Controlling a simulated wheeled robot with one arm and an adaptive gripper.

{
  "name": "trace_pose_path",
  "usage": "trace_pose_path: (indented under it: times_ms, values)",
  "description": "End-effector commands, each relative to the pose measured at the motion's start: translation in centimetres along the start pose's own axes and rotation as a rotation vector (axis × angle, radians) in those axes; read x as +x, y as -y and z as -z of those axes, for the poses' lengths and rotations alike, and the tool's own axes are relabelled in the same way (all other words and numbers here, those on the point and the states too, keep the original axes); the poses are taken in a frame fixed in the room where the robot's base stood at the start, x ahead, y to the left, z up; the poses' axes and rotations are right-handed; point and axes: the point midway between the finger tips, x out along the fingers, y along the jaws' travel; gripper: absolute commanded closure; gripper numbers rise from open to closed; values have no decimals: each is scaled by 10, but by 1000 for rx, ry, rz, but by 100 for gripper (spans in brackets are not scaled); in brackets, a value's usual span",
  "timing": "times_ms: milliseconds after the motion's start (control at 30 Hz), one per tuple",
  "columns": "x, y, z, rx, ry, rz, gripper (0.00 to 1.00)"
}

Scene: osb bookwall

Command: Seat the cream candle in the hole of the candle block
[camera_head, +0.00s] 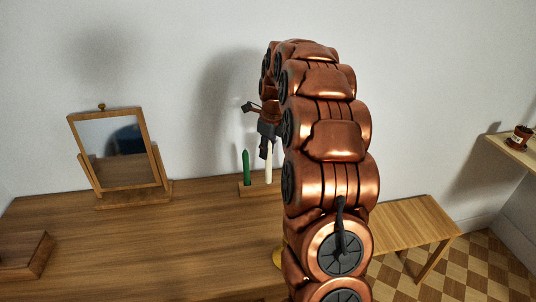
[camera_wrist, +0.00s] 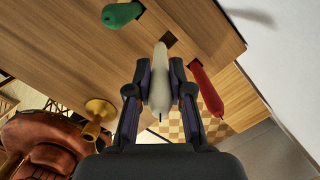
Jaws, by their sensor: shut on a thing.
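The cream candle (camera_wrist: 160,80) is held upright between the two fingers of my gripper (camera_wrist: 160,88), which is shut on it. In the head view the cream candle (camera_head: 269,167) hangs below my gripper (camera_head: 266,143), over the wooden candle block (camera_head: 256,191). In the wrist view its lower tip lies just beside a dark, open hole (camera_wrist: 169,40) in the block. I cannot tell the exact gap in height. A green candle (camera_head: 246,167) stands in the block on one side, and a red candle (camera_wrist: 207,90) stands on the other; my arm hides the red one in the head view.
The block stands on a wooden table (camera_head: 150,240) near the wall. A tilting mirror (camera_head: 118,150) stands at the left, and a wooden box (camera_head: 25,256) lies at the front left. A brass-coloured object (camera_wrist: 100,108) stands near my arm. The table's middle is clear.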

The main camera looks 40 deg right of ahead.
Motion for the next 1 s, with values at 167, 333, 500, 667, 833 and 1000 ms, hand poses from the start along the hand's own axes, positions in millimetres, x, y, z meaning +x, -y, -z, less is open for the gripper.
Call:
trace_pose_path:
  times_ms: [167,333,500,667,833,1000]
  values:
    - [2,14,-6,0,1,1,100]
    - [6,16,-6,0,1,1,100]
    - [27,14,-2,0,-3,-4,100]
    - [42,15,1,0,-5,-5,100]
    - [42,15,2,1,-7,-6,79]
    - [41,15,1,1,-5,-4,61]
